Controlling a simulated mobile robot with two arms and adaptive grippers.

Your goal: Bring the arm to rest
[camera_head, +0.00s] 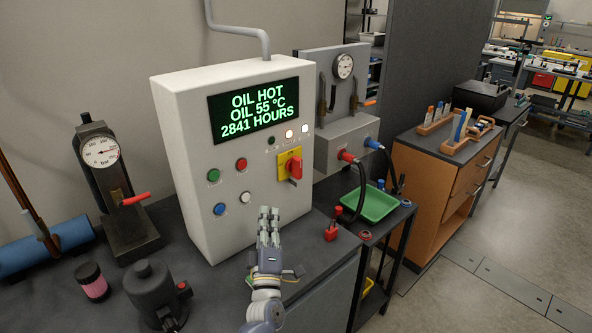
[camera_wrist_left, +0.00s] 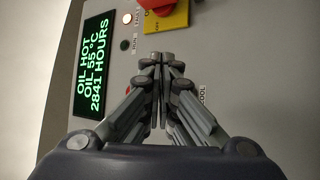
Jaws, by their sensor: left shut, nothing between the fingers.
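My left gripper (camera_head: 269,219) is in front of the lower right of the white control box in the head view. In the left wrist view its fingers (camera_wrist_left: 161,62) are together and hold nothing. The control box (camera_head: 185,140) has a green-text display (camera_head: 259,109) reading "OIL HOT, OIL 55 °C, 2841 HOURS". A red rotary switch (camera_head: 295,167) on a yellow plate sits right of and above the gripper; it also shows at the top of the left wrist view (camera_wrist_left: 158,6). My right gripper is in neither view.
A gauge press (camera_head: 104,160) stands left of the box, with a dark pump-like part (camera_head: 152,290) and a pink-banded cylinder (camera_head: 92,282) in front. A green tray (camera_head: 370,204) and a gauge panel (camera_head: 343,95) stand to the right. Open floor lies at the far right.

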